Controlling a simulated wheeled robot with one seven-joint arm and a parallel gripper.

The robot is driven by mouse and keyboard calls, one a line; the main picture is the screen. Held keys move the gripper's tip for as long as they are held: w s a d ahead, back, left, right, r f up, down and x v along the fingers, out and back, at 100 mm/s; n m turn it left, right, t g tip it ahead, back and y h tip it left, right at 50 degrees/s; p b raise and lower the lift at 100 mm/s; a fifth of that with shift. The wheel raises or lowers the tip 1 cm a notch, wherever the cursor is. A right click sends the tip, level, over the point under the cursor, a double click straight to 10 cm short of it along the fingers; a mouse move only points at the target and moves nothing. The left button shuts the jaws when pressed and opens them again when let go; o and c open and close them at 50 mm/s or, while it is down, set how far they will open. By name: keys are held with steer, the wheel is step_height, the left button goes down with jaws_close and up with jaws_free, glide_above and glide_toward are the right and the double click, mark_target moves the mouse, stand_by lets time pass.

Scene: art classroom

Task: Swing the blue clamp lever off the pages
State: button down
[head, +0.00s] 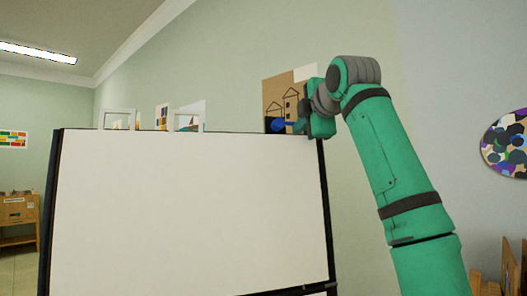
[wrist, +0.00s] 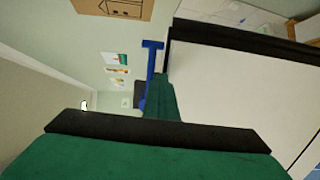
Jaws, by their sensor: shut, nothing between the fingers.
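The white pages (head: 190,210) hang on a dark-framed flip-chart board. The blue clamp lever (head: 284,126) shows at the board's top right corner, beside my gripper. In the wrist view the lever (wrist: 152,62) is a thin blue bar with a short crosspiece at its end, along the board's dark edge. My gripper (head: 303,118) is shut and empty at that corner; in the wrist view its green finger part (wrist: 164,98) lies close to the lever's lower end. I cannot tell whether they touch. The lever's pivot is partly hidden.
The board's dark top edge (head: 235,132) runs left from my gripper. A brown house picture (head: 280,95) hangs on the wall behind. A palette-shaped decoration (head: 505,143) is on the right wall. A wooden cabinet (head: 18,215) stands far left. Wooden furniture (head: 511,262) is at lower right.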

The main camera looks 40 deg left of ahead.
steer(key=shift+s+d+r, duration=0.1)
steer(key=shift+d+r, duration=0.05)
steer(key=shift+r, duration=0.05)
steer(key=v, duration=0.8)
steer(key=shift+s+d, duration=0.2)
steer(key=shift+s, duration=0.1)
stand_by(0.4)
stand_by(0.5)
